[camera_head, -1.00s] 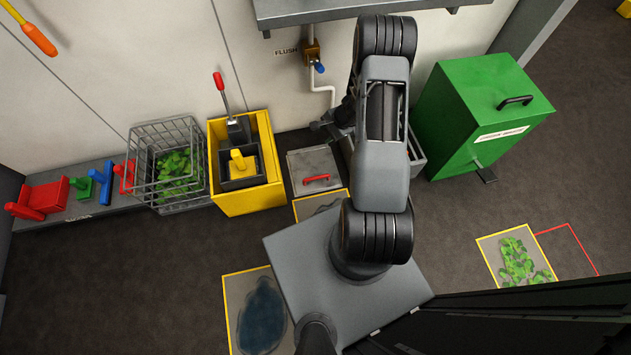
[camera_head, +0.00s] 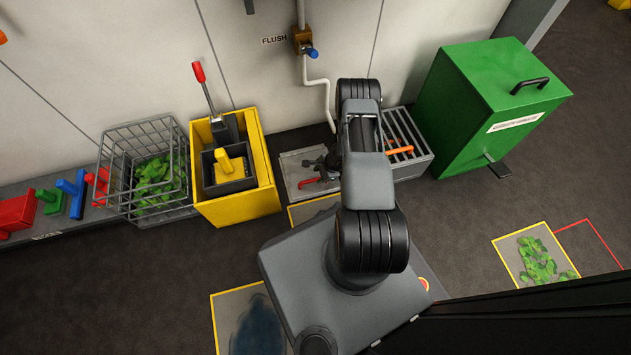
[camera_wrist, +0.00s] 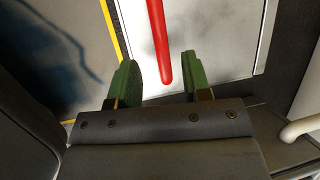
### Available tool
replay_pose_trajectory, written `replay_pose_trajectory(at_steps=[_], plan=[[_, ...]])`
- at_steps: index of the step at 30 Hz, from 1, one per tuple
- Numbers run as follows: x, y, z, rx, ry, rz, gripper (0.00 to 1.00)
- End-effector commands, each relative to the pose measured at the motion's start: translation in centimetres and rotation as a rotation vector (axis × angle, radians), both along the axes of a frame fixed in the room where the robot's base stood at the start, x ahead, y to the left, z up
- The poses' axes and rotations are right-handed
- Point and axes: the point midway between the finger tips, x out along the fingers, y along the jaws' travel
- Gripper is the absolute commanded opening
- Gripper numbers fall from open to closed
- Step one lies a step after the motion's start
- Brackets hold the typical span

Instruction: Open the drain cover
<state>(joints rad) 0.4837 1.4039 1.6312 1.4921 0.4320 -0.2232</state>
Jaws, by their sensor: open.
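The drain cover (camera_head: 291,166) is a flat grey plate on the floor by the wall, with a red bar handle (camera_head: 308,182). It lies flat and looks closed. My gripper (camera_head: 322,170) is over the cover's right part, close to the handle, and partly hides the cover. In the wrist view my gripper (camera_wrist: 159,68) is open, with its two green fingers apart. The red handle (camera_wrist: 158,38) reaches in between the fingers, with a gap on each side. The pale cover (camera_wrist: 215,35) fills the space behind it. I cannot tell the height gap between fingers and handle.
A grated box (camera_head: 415,168) with an orange handle stands right of the cover. A yellow mop bucket (camera_head: 262,200) stands left. A flush pipe (camera_head: 318,83) comes down the wall behind. A green bin (camera_head: 462,100) stands farther right.

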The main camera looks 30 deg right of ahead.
Motion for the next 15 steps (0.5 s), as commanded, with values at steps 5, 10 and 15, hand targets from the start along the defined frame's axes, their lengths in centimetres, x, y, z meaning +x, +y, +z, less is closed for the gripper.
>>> replay_pose_trajectory(at_steps=[5, 10, 15], plan=[[0.6, 0.9, -2.8, 0.000, 0.001, 0.001, 0.44], [1.0, 1.4, -3.9, 0.000, 0.000, 0.000, 0.44], [1.2, 1.6, -4.3, 0.000, 0.001, 0.000, 0.44]])
